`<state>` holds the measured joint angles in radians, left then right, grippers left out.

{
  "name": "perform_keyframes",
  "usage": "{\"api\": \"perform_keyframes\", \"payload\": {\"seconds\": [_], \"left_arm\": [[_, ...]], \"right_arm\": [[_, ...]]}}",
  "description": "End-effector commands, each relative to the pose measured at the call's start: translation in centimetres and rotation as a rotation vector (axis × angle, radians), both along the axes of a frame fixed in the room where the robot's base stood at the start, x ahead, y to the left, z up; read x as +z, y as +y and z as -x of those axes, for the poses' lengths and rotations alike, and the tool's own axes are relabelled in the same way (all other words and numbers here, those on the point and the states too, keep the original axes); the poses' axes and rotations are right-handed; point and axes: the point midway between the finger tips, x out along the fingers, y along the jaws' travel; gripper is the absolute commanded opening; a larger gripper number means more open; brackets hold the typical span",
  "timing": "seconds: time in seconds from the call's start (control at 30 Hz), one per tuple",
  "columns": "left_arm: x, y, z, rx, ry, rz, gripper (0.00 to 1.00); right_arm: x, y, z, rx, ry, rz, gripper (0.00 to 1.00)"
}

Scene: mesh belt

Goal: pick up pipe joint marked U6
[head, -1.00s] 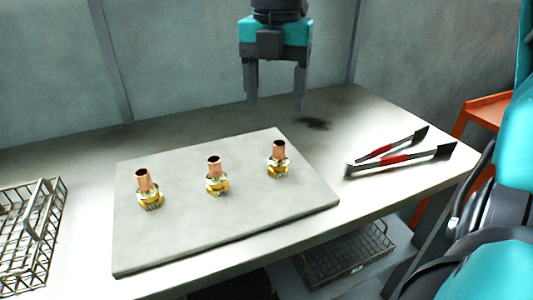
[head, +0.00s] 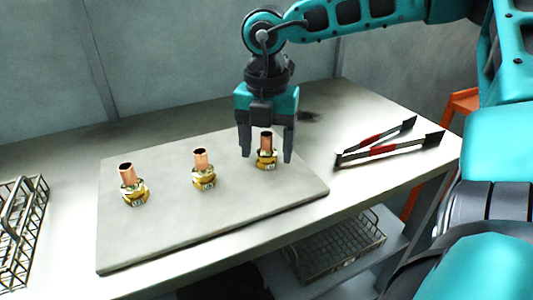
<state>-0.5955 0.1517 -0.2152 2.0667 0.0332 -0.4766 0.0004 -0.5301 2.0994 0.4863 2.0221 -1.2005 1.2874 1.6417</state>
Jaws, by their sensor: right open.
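Three pipe joints, each a copper tube standing upright in a brass nut, stand in a row on a grey board (head: 165,235). They are the left joint (head: 133,186), the middle joint (head: 203,170) and the right joint (head: 266,158). Small marks show on the nuts, but I cannot read them surely, so I cannot tell which is U6. My right gripper (head: 267,158) is open and points down at the right joint. Its fingers show on either side of that joint, with no clear contact. My left gripper is not in view.
Tongs with red grips (head: 385,149) lie on the table right of the board. A wire basket (head: 20,232) stands at the left edge. Another wire basket (head: 338,246) sits on a lower shelf. The left part of the board is clear around the joints.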

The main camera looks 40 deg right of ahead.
Motion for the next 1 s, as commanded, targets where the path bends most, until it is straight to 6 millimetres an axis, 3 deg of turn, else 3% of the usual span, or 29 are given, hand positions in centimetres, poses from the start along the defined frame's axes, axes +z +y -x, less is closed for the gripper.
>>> {"api": "perform_keyframes", "payload": {"seconds": [0.13,0.8,1.0], "left_arm": [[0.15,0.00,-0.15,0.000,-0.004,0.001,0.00],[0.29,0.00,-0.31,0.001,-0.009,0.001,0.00],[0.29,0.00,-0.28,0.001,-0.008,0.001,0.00]], "right_arm": [[0.04,0.00,0.00,0.000,0.000,0.000,0.66],[0.06,0.00,0.00,0.000,0.001,0.001,0.02],[0.10,0.00,-0.02,0.000,0.000,0.000,0.00]]}}
